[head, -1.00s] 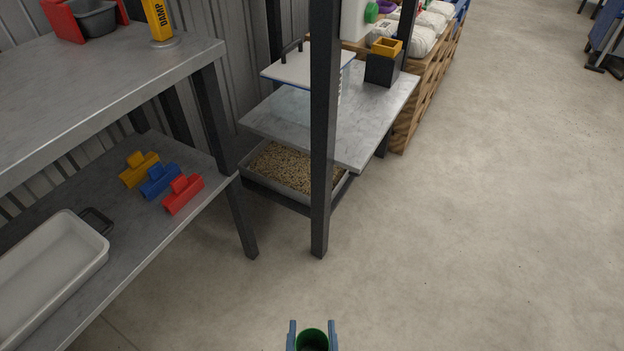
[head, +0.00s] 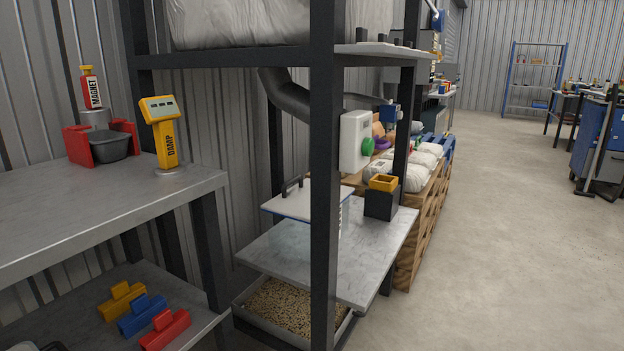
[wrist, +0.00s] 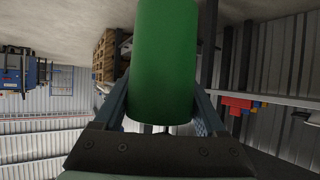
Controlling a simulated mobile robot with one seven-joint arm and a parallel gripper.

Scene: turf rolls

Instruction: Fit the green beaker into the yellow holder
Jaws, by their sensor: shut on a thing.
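My gripper (wrist: 163,108) is shut on the green beaker (wrist: 164,60), which fills the middle of the wrist view between the two fingers. Neither the gripper nor the beaker shows in the head view now. In the head view, a black block with a yellow square rim on top, likely the yellow holder (head: 383,182), stands on the right part of a grey shelf (head: 335,262). The holder is well apart from my gripper. Its opening faces up.
A dark upright post (head: 324,150) stands in front of the shelf. A clear box with a white lid (head: 305,198) sits left of the holder. A workbench (head: 90,212) with a yellow damp meter (head: 163,135) is at left. The floor at right (head: 490,240) is clear.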

